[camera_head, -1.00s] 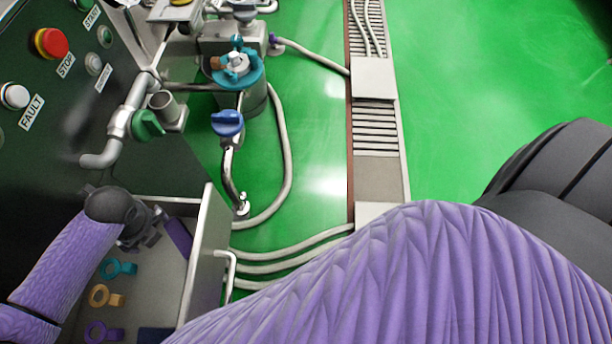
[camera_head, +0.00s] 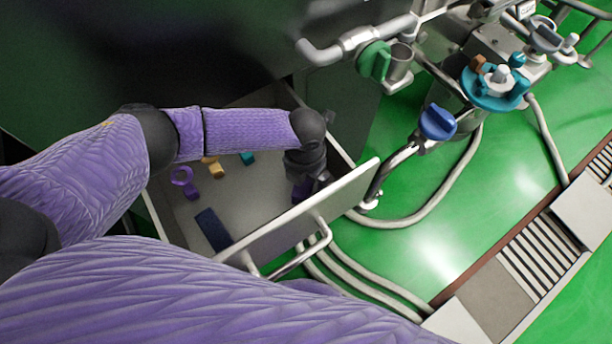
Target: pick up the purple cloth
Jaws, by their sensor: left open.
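The purple cloth (camera_head: 302,189) lies in the right part of the open drawer (camera_head: 255,190), close to its front panel. Only a small part of it shows, because my left gripper covers the rest. My left gripper (camera_head: 311,183) points down over the cloth from above, with its jaws open. Its fingers are dark and partly hidden by its own wrist, and I cannot tell whether they touch the cloth. My right gripper is out of view.
A dark blue cloth (camera_head: 213,230) and purple (camera_head: 183,177), orange (camera_head: 213,167) and teal (camera_head: 247,158) ring-handled pieces lie in the drawer. The drawer's front panel (camera_head: 300,218) and handle (camera_head: 300,255) stand close by. Pipes and a blue valve knob (camera_head: 437,122) are to the right.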

